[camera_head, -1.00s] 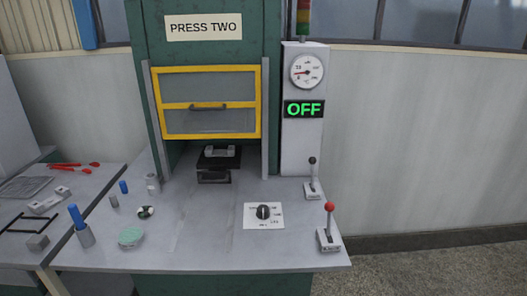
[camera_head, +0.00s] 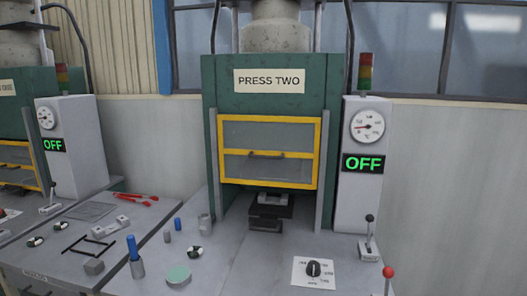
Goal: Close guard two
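Guard two (camera_head: 268,136) is a yellow-framed clear panel with a dark handle (camera_head: 265,154) across its middle bar. It sits between two grey upright rails on the front of the green press marked PRESS TWO (camera_head: 269,81). The guard's lower edge is above the table, and a gap shows below it. In the gap, a dark block with a light piece on top (camera_head: 270,205) is visible. Neither of my grippers is in view.
A grey panel beside the press carries a gauge (camera_head: 367,126) and a green OFF display (camera_head: 363,163). A black-knobbed lever (camera_head: 369,238), red-knobbed lever (camera_head: 389,272) and dial (camera_head: 313,269) stand at front right.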

